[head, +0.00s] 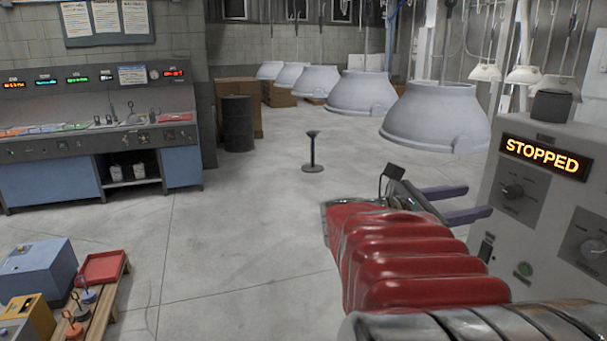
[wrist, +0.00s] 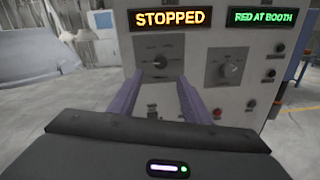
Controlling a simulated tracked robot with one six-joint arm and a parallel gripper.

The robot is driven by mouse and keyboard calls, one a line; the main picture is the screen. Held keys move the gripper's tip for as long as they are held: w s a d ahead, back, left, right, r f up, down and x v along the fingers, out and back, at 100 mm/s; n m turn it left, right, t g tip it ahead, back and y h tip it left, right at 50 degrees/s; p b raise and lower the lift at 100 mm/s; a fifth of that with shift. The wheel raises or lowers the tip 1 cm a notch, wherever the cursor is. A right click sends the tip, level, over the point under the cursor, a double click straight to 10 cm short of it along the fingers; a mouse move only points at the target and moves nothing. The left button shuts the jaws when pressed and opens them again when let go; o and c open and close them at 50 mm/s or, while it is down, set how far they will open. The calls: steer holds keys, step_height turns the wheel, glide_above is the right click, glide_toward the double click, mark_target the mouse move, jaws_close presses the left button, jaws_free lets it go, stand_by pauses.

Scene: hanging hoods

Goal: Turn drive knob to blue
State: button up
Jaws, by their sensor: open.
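A grey control cabinet (head: 557,215) stands at the right in the head view. The knob labels are too small to read, and I see no blue mark. My gripper (head: 478,201) is open, its purple fingers pointing at the cabinet.
Several hanging grey hoods (head: 435,115) fill the back right. A small black stand (head: 313,150) is on the open floor. A wooden pallet (head: 100,300) with boxes is front left, and a blue console (head: 90,150) behind.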

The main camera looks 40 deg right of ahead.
mark_target(508, 195)
steer(key=shift+x, duration=4.8)
steer(key=c, duration=1)
